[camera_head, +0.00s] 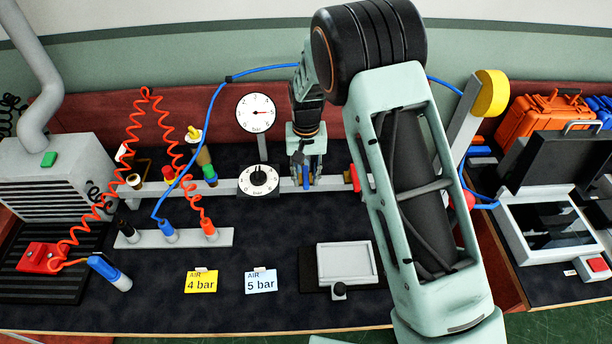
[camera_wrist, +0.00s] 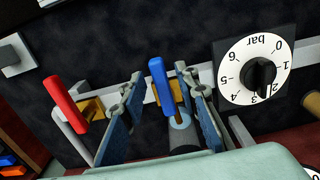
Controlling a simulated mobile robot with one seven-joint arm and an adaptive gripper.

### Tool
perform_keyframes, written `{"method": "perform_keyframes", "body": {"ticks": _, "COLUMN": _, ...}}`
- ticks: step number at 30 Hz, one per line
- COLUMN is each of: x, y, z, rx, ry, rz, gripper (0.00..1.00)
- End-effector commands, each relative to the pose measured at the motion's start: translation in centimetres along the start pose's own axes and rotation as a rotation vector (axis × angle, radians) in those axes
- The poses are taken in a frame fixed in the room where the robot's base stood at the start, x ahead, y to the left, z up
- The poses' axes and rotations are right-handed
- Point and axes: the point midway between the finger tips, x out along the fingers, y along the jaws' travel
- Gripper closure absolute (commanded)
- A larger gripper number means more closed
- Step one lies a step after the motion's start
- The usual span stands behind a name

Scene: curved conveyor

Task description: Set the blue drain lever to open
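The blue drain lever (camera_wrist: 160,85) is a blue handle on a brass valve, on a pale rail. In the wrist view it stands near upright in the picture, between the two fingers of my gripper (camera_wrist: 165,108). Gaps show on both sides of it, so my gripper is open and not pressing on it. In the head view my gripper (camera_head: 306,165) points down at the rail, with the blue lever (camera_head: 306,182) showing between its fingers. The lower part of the valve is partly hidden.
A red lever (camera_wrist: 65,100) sits beside my gripper on the same rail. A regulator dial with a black knob (camera_wrist: 260,75) stands on the other side, close to a finger. Coiled red hoses (camera_head: 150,110) hang at the left.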

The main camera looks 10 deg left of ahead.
Motion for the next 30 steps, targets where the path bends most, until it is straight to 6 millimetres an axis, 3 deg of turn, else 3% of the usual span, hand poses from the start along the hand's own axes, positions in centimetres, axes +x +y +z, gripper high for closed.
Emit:
{"method": "perform_keyframes", "body": {"ticks": 1, "x": -0.02, "y": 0.00, "z": 0.00, "rx": 0.000, "ry": 0.000, "rz": 0.000, "gripper": 0.78}}
{"method": "perform_keyframes", "body": {"ticks": 7, "x": -0.03, "y": 0.00, "z": -0.01, "rx": 0.000, "ry": 0.000, "rz": 0.000, "gripper": 1.00}}
{"method": "perform_keyframes", "body": {"ticks": 22, "x": 0.00, "y": 0.07, "z": -0.02, "rx": -0.015, "ry": 0.000, "rz": -0.001, "gripper": 1.00}}
{"method": "perform_keyframes", "body": {"ticks": 30, "x": 0.14, "y": 0.66, "z": -0.12, "rx": -0.138, "ry": 0.002, "rz": -0.002, "gripper": 1.00}}
